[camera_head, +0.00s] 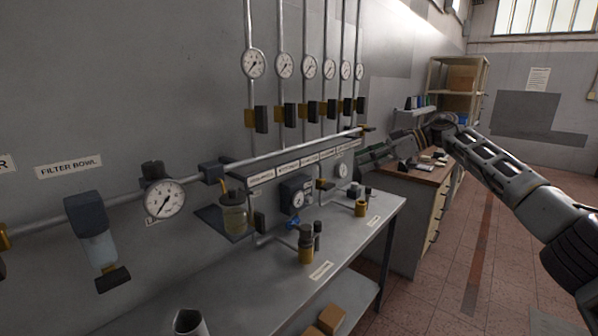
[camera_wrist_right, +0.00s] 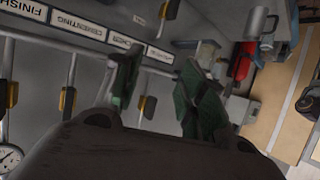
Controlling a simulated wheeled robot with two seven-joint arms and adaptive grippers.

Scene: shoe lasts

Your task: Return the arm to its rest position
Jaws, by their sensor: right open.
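My right arm reaches in from the right in the head view. Its gripper (camera_head: 378,152) is out in front of the far part of the wall, near the end of the pipe rail. In the right wrist view the gripper (camera_wrist_right: 157,88) shows two green-padded fingers standing apart with nothing between them. My left gripper is in neither view.
A metal bench (camera_head: 255,275) with valves runs along the wall under several gauges and a horizontal pipe (camera_head: 285,148). A wooden-topped cabinet (camera_head: 405,215) stands behind the gripper, with a shelf unit (camera_head: 457,90) further back. The tiled floor (camera_head: 500,250) at right is mostly clear.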

